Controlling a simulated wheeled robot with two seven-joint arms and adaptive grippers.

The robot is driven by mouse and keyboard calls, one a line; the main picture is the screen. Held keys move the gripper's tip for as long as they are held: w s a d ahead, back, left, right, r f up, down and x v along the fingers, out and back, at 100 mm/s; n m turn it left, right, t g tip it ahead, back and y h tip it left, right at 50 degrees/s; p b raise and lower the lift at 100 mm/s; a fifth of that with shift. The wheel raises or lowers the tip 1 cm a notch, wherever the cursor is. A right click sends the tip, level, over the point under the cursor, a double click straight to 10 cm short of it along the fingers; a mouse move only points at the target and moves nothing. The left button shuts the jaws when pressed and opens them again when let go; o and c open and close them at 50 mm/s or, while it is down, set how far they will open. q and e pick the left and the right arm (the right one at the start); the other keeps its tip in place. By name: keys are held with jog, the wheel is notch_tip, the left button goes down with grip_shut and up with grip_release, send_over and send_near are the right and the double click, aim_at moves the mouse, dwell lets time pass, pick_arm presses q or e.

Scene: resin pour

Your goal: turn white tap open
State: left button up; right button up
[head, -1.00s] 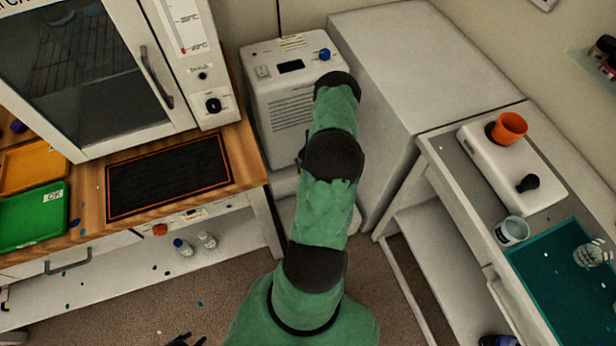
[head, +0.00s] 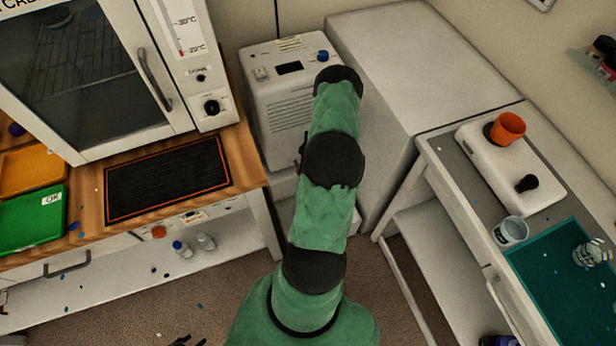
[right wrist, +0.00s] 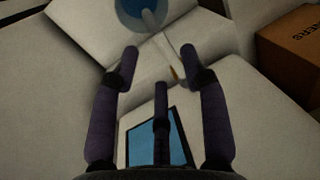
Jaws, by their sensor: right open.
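In the right wrist view a blue round thing (right wrist: 140,14) shows at the top edge, with a slim white bar (right wrist: 152,24) across it. I take the bar for the white tap, but the view is too dark and cropped to be sure. My right gripper (right wrist: 158,62) is open and empty, its fingers spread below the bar and apart from it. In the head view my green arm hides that gripper, and I cannot make out the tap. Dark tips at the bottom edge may be my left gripper (head: 185,341); their state is unclear.
A white machine with a blue knob (head: 323,56) stands behind my arm. A tall white cabinet (head: 420,55) is to its right. A cardboard box (right wrist: 290,50) shows in the wrist view.

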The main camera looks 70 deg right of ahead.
notch_tip(320, 180, up, 9)
jog(key=s+d, duration=0.1)
jog(key=shift+s+f, duration=0.15)
jog(key=shift+d, duration=0.1)
dwell(0.5)
